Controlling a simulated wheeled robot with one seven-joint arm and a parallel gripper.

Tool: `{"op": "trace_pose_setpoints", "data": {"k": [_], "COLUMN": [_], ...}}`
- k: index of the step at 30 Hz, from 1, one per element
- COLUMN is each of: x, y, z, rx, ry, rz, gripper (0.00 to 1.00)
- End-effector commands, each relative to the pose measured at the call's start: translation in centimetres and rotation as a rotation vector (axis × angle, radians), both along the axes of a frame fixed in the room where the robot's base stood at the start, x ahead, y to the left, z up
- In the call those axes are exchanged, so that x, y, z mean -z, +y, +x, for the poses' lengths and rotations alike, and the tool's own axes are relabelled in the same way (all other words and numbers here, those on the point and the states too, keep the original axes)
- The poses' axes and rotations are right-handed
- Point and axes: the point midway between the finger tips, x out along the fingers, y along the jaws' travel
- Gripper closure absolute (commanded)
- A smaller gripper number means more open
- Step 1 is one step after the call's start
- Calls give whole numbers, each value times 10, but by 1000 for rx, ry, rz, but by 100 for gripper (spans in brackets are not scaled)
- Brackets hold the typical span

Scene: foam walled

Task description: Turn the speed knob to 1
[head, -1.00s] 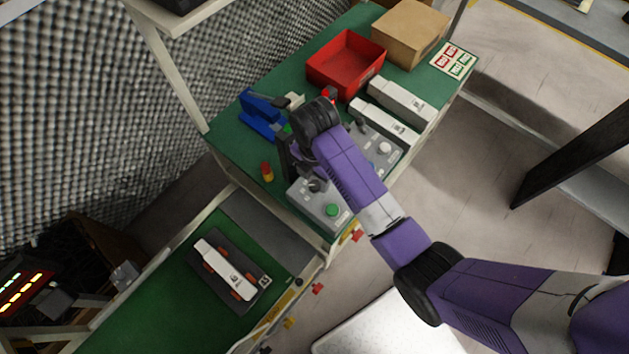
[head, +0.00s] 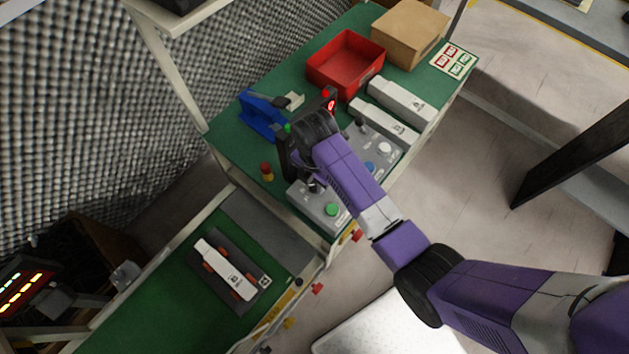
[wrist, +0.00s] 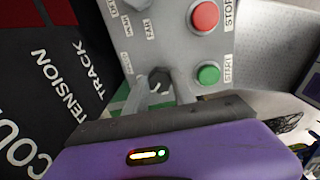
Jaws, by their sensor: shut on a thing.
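A grey control box (head: 302,194) stands at the near end of the green workbench, with a green button on it. In the wrist view the box's panel (wrist: 208,52) shows a red STOP button, a green START button and small printed labels, too blurred to read a knob setting. My gripper (wrist: 161,82) is shut on a dark knob (wrist: 158,75), its fingers on either side of it. I take this as the speed knob, though its pointer is hidden. In the head view my arm partly covers the box and the knob.
Behind my gripper stand a blue fixture (head: 262,116), a red bin (head: 340,70) and a cardboard box (head: 409,33). White packs (head: 400,101) lie to the right. A lower green conveyor (head: 150,300) holds a white part (head: 224,266).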

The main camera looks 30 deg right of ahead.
Motion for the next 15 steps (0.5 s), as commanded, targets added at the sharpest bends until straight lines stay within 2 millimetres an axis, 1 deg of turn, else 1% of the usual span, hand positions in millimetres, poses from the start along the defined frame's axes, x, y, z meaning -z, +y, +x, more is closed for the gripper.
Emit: {"op": "trace_pose_setpoints", "data": {"k": [8,15], "x": [-2,-4], "y": [0,0], "z": [-1,-1], "rx": [67,231], "ry": [3,5], "rz": [0,-1], "gripper": [100,100]}}
